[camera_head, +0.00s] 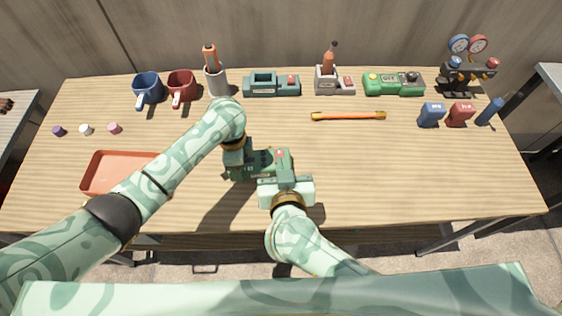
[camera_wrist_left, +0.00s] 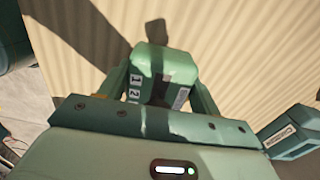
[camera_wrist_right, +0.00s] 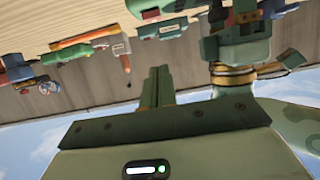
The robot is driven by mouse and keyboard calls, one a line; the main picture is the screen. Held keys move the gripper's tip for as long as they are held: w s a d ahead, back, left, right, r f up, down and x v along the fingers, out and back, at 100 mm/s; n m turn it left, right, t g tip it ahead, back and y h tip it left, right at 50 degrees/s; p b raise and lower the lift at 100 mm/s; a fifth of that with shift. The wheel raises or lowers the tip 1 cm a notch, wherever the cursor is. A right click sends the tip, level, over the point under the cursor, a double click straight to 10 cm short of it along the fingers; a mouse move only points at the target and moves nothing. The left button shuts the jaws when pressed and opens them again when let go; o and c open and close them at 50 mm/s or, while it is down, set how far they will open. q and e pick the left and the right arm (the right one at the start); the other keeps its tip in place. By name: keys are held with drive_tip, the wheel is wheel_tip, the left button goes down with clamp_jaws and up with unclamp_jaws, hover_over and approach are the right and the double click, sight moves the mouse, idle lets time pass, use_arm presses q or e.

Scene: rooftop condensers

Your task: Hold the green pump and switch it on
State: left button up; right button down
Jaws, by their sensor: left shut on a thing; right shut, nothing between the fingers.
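My left gripper (camera_head: 246,162) is shut on a dark green pump (camera_head: 278,157) above the table's front middle. In the left wrist view the green pump (camera_wrist_left: 165,65) sits between the fingers, with small white labels on its side and a dark strip on its face. My right gripper (camera_head: 284,178) is shut and empty, close beside the held pump in the head view. The right wrist view shows its fingers (camera_wrist_right: 158,78) pressed together, with the left gripper and pump to the right. I cannot tell whether they touch the pump. The pump's switch is not clear.
Along the back stand two mugs (camera_head: 147,88), a teal cradle (camera_head: 272,90), a grey holder (camera_head: 330,86), a bright green device (camera_head: 393,84) and a gauge set (camera_head: 467,75). An orange bar (camera_head: 348,116) lies mid-table. An orange tray (camera_head: 96,175) is at left. The right front is clear.

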sight(279, 153)
drive_tip(key=x, duration=0.5)
drive_tip(key=shift+f, duration=0.25)
wheel_tip(279, 153, down, 2)
drive_tip(key=shift+s+f, duration=0.15)
drive_tip(key=shift+s, duration=0.05)
drive_tip(key=shift+s+f, duration=0.1)
drive_tip(key=shift+f, duration=0.45)
drive_tip(key=shift+s+f, duration=0.1)
drive_tip(key=shift+f, duration=0.25)
drive_tip(key=shift+r, duration=0.15)
drive_tip(key=shift+r, duration=0.65)
drive_tip(key=shift+r, duration=0.15)
